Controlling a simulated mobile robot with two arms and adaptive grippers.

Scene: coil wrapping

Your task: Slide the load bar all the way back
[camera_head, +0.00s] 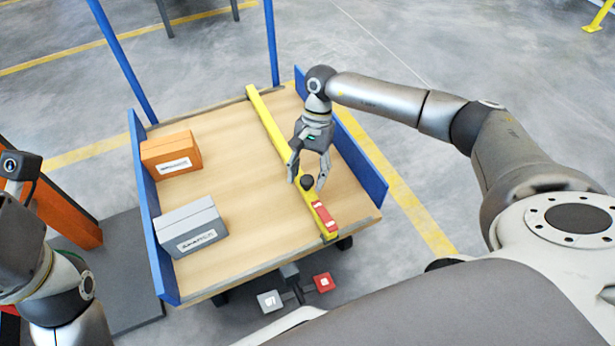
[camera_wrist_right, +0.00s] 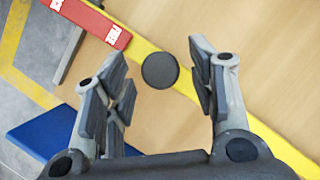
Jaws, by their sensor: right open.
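The yellow load bar (camera_head: 275,133) lies lengthwise across the wooden cart deck, right of its middle, from the far edge to the near edge. A round black knob (camera_head: 307,182) stands on it near its near end, beside a red section (camera_head: 324,216). My right gripper (camera_head: 307,176) is open above the bar, with its fingers on either side of the knob. In the right wrist view the knob (camera_wrist_right: 160,70) shows between the open fingers, with gaps on both sides. My left arm is at the lower left; its gripper is not in view.
An orange box (camera_head: 172,154) and a grey box (camera_head: 190,226) sit on the left of the wooden deck (camera_head: 240,190). Blue side panels (camera_head: 360,160) edge the cart, with blue posts at the far end. The deck between boxes and bar is clear. Pedals (camera_head: 323,283) are below the near edge.

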